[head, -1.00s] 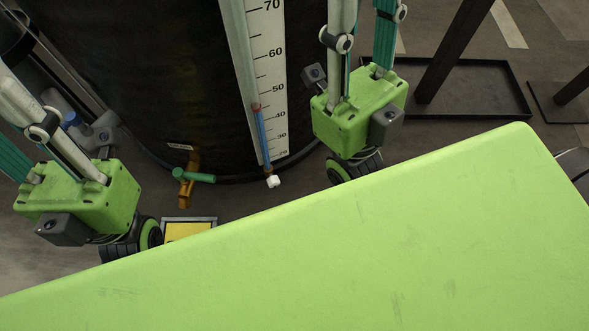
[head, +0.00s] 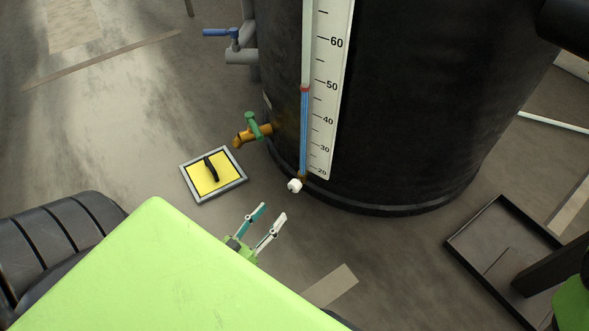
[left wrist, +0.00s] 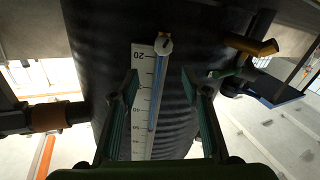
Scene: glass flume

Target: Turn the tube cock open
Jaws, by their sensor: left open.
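The tube cock, with a small white knob (head: 295,186), sits at the foot of the glass tube (head: 304,130) on the black tank. In the left wrist view the white cock (left wrist: 163,45) shows ahead of the fingers, near the top middle. My left gripper (head: 271,213) is open and empty, below and left of the cock in the head view and apart from it. Its two fingers (left wrist: 161,82) stand wide apart in the left wrist view, with the tube and scale between them. My right gripper is not visible.
A white scale (head: 334,90) stands beside the tube on the black tank (head: 430,110). Left of the cock is an orange tap with a green handle (head: 254,126). A yellow plate with a black handle (head: 200,180) lies on the floor. A black tray (head: 495,245) is at right.

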